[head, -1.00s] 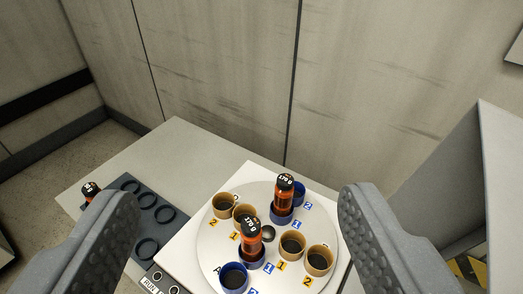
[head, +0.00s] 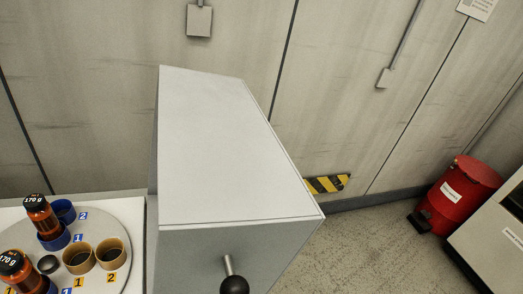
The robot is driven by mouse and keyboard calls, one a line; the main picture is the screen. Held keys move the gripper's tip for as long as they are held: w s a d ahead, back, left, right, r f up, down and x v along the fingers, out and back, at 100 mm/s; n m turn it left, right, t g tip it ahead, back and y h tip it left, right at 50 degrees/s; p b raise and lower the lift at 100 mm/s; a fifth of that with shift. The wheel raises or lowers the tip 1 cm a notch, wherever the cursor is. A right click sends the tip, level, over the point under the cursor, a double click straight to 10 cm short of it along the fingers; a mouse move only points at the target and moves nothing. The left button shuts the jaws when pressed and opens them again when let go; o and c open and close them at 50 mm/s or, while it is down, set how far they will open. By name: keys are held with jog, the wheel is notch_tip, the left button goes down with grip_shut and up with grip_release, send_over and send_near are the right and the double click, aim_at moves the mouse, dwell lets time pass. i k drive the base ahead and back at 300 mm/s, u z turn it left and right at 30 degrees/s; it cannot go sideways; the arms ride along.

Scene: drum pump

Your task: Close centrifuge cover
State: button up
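The centrifuge cover (head: 215,150) is a large grey box-like lid in the middle of the head view. It stands open to the right of the rotor. A black ball knob (head: 234,285) on a short metal rod sticks out of its near face, at the bottom edge. The white round rotor (head: 108,228) is at the lower left, uncovered and cut off by the frame. Two orange bottles with black caps, the rear bottle (head: 42,217) and the front bottle (head: 18,270), stand in its holders. My gripper is not in view.
Tan cups (head: 110,254) on the rotor look empty. A red pedal bin (head: 460,196) stands on the floor at the right, beside a light cabinet (head: 495,240). Panelled walls close off the back. The floor (head: 360,240) right of the cover is clear.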

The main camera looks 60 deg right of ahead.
aim_at(229, 211)
jog(key=z, duration=0.45)
jog(key=k, duration=0.8)
jog(key=z, duration=0.35)
jog(key=i, duration=0.5)
jog(key=u, duration=0.05)
